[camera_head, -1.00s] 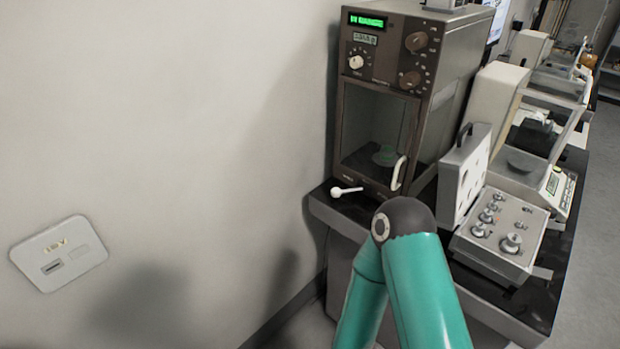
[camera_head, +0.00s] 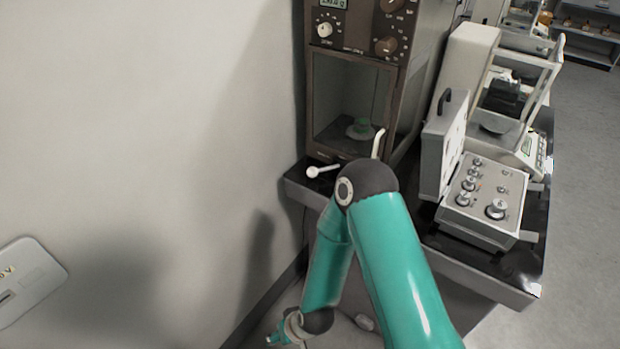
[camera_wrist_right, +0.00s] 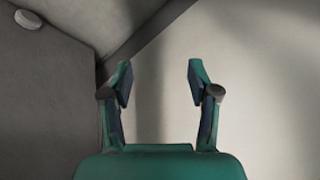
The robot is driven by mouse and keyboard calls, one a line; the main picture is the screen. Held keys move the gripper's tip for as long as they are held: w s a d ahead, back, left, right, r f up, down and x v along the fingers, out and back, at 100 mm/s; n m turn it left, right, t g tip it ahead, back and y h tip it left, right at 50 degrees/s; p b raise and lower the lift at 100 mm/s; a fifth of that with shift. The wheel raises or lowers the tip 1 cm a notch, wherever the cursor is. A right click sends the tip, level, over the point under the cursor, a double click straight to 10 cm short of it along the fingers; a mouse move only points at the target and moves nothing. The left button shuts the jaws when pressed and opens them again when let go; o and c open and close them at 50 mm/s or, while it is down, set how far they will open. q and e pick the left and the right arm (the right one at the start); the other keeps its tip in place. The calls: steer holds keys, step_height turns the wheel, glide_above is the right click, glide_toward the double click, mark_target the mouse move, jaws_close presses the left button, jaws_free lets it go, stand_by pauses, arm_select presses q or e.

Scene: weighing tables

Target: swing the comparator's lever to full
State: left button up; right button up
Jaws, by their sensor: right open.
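The comparator (camera_head: 395,75) is a tall brown cabinet on the dark table, seen in the head view, its top cut off by the frame. Its lever (camera_head: 322,171), a short white arm with a round knob at its left end, sticks out below the chamber window near the table's left edge. My right gripper (camera_head: 280,338) is low at the bottom edge of the head view, well below the lever and apart from it. In the right wrist view my right gripper (camera_wrist_right: 159,78) is open and empty, with wall and floor beyond its fingers. My left gripper is not in view.
A white door handle (camera_head: 378,143) stands just right of the lever. My right arm's elbow is close in front of the table. The wall is close on the left.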

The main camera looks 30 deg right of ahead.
steer(key=w+d+r+m+t+h+b, duration=0.1)
steer(key=w+d+t+h+b, duration=0.15)
steer(key=w, duration=0.55)
steer(key=w+d+r+m+t+h+b, duration=0.1)
steer(key=w+d+t+h, duration=0.15)
steer(key=w, duration=0.55)
steer(key=m+h+b, duration=0.7)
steer(key=m+h, duration=0.2)
steer(key=h, duration=0.5)
glide_toward(310, 175)
steer(key=shift+g, duration=0.4)
steer(key=x, duration=0.5)
steer(key=p+x, duration=0.1)
steer(key=x, duration=0.4)
steer(key=shift+w, duration=0.3)
jaws_close()
